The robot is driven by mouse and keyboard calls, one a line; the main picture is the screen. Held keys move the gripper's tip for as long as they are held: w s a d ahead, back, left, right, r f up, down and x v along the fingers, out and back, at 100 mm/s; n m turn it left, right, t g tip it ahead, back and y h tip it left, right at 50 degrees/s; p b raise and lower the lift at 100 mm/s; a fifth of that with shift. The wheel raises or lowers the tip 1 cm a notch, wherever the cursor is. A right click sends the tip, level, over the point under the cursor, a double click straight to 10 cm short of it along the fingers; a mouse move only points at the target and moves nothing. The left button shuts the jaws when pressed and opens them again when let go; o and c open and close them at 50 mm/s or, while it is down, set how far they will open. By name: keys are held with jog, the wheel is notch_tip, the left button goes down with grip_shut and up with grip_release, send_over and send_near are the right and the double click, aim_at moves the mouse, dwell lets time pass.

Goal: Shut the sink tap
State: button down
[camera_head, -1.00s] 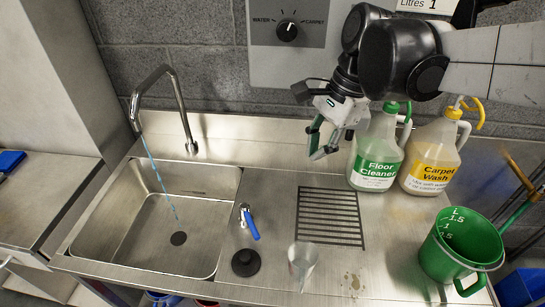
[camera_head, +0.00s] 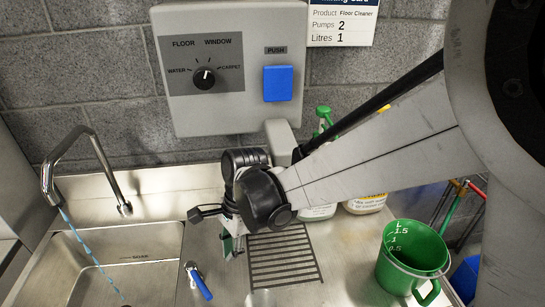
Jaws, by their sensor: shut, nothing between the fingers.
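The chrome sink tap (camera_head: 92,138) arches over the basin at the left. A thin blue-white stream of water (camera_head: 88,250) runs from its spout into the sink (camera_head: 150,262). A small chrome valve with a blue lever (camera_head: 202,287) stands on the steel counter just right of the basin, its lever pointing down and right. My gripper (camera_head: 231,246) is shut and empty, up and right of the blue lever and apart from it in the picture. Its fingers are partly hidden behind my wrist, and its height above the counter is hard to judge.
A ribbed drain area (camera_head: 285,268) lies right of the lever. A green measuring jug (camera_head: 412,262) stands at the right. Two bottles at the back are mostly hidden by my arm. A wall dispenser (camera_head: 228,70) with a dial and blue button hangs above.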

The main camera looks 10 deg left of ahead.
aim_at(199, 282)
jog(key=x, duration=0.7)
jog(key=shift+a+f, duration=0.1)
jog(key=shift+f, duration=0.1)
jog(key=shift+s+a+r+p, duration=0.25)
jog(key=shift+s+a+p, duration=0.25)
jog(key=shift+s+a, duration=0.8)
jog(key=shift+s, duration=0.25)
jog(key=shift+m, duration=0.3)
